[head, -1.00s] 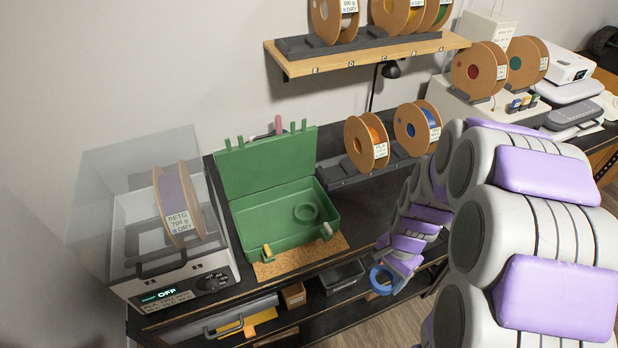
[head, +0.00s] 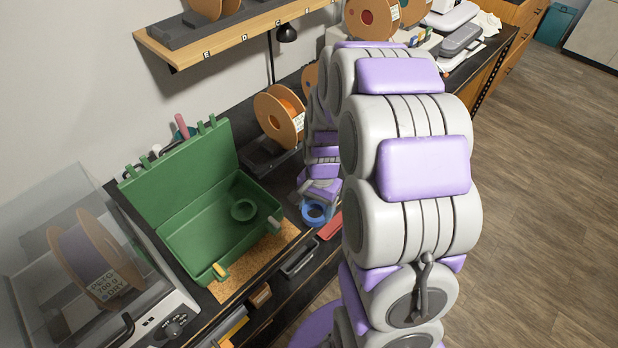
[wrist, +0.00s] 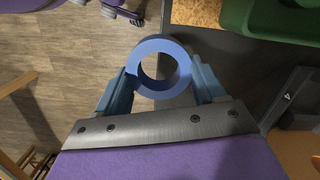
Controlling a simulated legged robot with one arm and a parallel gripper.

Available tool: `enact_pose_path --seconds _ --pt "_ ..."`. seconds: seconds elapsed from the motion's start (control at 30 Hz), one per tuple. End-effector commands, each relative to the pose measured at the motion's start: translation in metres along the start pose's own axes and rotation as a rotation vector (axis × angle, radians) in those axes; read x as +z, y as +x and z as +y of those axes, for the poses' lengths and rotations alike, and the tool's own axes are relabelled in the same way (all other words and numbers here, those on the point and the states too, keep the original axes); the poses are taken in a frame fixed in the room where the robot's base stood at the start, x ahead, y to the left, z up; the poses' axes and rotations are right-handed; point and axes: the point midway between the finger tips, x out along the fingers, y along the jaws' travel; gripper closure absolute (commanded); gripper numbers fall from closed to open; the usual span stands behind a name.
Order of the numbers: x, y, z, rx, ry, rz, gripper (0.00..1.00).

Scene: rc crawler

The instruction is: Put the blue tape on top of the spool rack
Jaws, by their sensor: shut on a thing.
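The blue tape (wrist: 186,68) is a ring held between the two fingers of my gripper (wrist: 160,80) in the wrist view. In the head view the blue tape (head: 314,211) shows at the end of my arm, near the front edge of the black workbench, right of the green box. My gripper (head: 318,200) is shut on the tape. A long wooden shelf with spools on a dark base, possibly the spool rack (head: 240,42), is on the wall above. A lower dark spool holder (head: 268,160) with an orange spool stands on the bench; my arm hides part of it.
An open green box (head: 205,225) with a green ring inside stands on a cork mat (head: 228,284). A clear-lidded dryer (head: 150,318) with a spool is at the lower left. A black lamp (head: 287,33) hangs under the shelf. Open wooden floor lies to the right.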

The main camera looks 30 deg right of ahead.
Motion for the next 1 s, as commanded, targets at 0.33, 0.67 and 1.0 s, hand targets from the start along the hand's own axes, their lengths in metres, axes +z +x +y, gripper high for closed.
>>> enact_pose_path --seconds 0.33,0.67,1.0 --pt "-0.061 0.0 -0.032 0.0 -0.001 0.007 0.61" --pt "-0.103 -0.003 -0.049 -0.002 -0.001 0.004 0.61" --pt "-0.112 0.017 -0.052 0.004 -0.001 -0.001 0.61"
